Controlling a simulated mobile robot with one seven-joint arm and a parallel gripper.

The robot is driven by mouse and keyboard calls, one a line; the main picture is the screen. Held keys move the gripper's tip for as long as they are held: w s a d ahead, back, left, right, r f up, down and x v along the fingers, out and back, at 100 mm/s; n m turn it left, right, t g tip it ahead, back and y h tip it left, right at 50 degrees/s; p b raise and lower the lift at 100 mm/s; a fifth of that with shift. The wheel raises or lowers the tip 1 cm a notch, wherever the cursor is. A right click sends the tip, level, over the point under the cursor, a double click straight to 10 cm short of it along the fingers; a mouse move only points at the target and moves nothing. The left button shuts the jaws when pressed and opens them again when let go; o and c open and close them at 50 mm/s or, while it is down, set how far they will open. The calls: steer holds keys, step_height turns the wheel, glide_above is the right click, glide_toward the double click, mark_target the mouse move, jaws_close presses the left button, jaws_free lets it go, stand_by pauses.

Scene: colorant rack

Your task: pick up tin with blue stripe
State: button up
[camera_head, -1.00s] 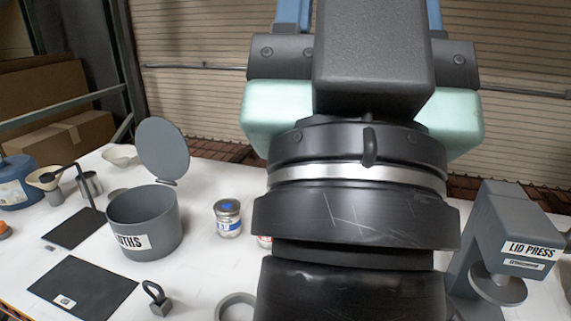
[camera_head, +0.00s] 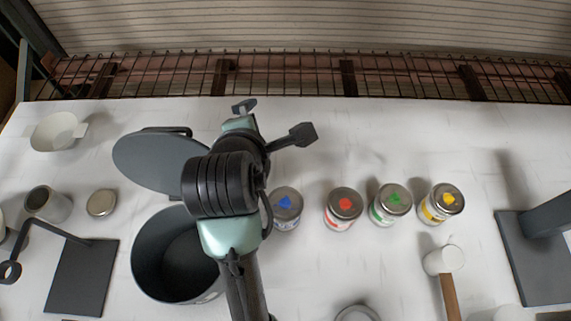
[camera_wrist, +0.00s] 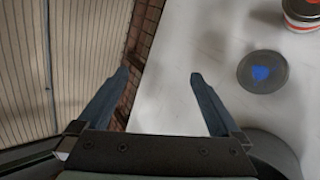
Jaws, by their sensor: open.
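The tin with the blue mark on its lid (camera_head: 285,208) stands upright on the white table, just right of my arm. It is the leftmost in a row of tins. In the wrist view its lid with the blue mark (camera_wrist: 262,72) is at the right, outside the fingers. My gripper (camera_wrist: 159,75) is open and empty, its fingers spread over the table's back edge. In the head view my gripper is up and behind the blue tin, apart from it.
Red (camera_head: 343,208), green (camera_head: 391,205) and yellow (camera_head: 441,204) tins stand to the right. A grey bin (camera_head: 140,255) with a raised lid (camera_head: 150,160) is close at left. A mallet (camera_head: 444,262) lies in front of the yellow tin. A wire rack (camera_head: 290,75) runs behind the table.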

steer(key=s+f+n+g+h+p, duration=0.1)
steer(key=s+f+n+g+p, duration=0.1)
steer(key=s+f+n+g, duration=0.3)
steer(key=n, duration=0.3)
glide_toward(280, 211)
steer(key=w+f, duration=0.1)
steer(key=shift+n+g+h, duration=0.4)
steer(key=shift+g, duration=0.2)
steer(key=x, duration=0.3)
steer(key=p+x, duration=0.1)
steer(key=x, duration=0.2)
steer(key=shift+w+a+f, duration=0.15)
steer(key=shift+w+f, duration=0.15)
steer(key=shift+f, duration=0.1)
steer(key=shift+p+x, duration=0.5)
steer(key=shift+x, duration=2.65)
steer(key=shift+w+r, duration=0.1)
steer(key=shift+w, duration=0.1)
steer(key=c, duration=1.3)
